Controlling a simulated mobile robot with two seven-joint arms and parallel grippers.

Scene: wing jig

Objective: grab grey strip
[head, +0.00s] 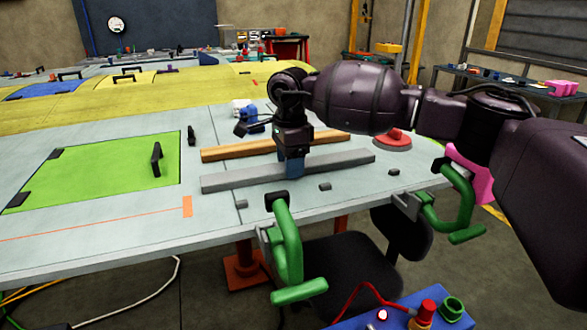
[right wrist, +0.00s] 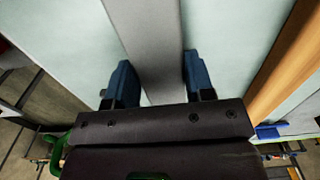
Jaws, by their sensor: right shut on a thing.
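The grey strip (head: 341,162) is a long, flat-sided bar that lies along the front part of the pale work surface, in front of the wooden strip. It also shows in the right wrist view (right wrist: 150,40), running between the blue fingers. My right gripper (head: 294,167) reaches down from above and is shut on the grey strip near its middle. Its two blue fingers (right wrist: 158,80) stand on either side of the strip. I cannot tell whether the strip rests on the surface or is slightly raised. My left gripper is not in view.
The wooden strip (head: 240,150) lies parallel behind. Green clamps (head: 287,240) sit on the front edge, and a pink piece (head: 470,172) is at the right. A red round item (head: 394,139) and small dark blocks (head: 325,187) are nearby. A green panel (head: 100,168) lies left.

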